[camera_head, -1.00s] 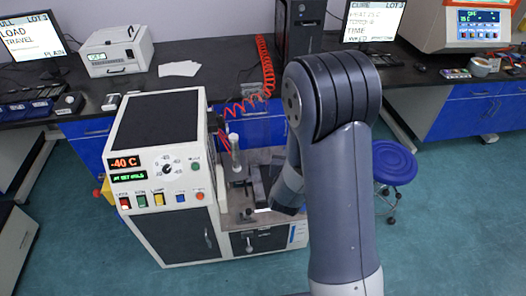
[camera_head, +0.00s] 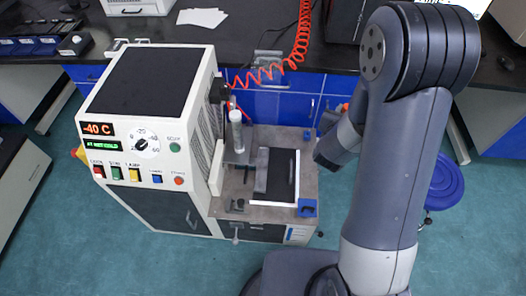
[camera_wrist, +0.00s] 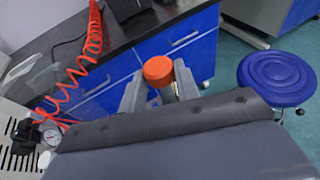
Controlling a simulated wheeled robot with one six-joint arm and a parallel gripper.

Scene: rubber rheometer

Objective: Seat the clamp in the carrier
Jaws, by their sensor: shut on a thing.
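My gripper (camera_wrist: 158,88) has its two grey fingers on either side of the clamp, whose round orange top (camera_wrist: 158,71) shows between them in the wrist view. The rest of the clamp is hidden behind my wrist. In the head view my forearm end is to the right of the machine's deck, and a bit of orange (camera_head: 346,106) shows beyond it; the fingers are hidden there. I cannot tell for sure which part is the carrier. The grey deck (camera_head: 232,188) bears a dark plate (camera_head: 285,172) with a white edge, and an upright clear tube (camera_head: 236,130).
The white machine (camera_head: 143,180) reads -40 C. Blue blocks (camera_head: 307,208) sit at the deck's right side.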

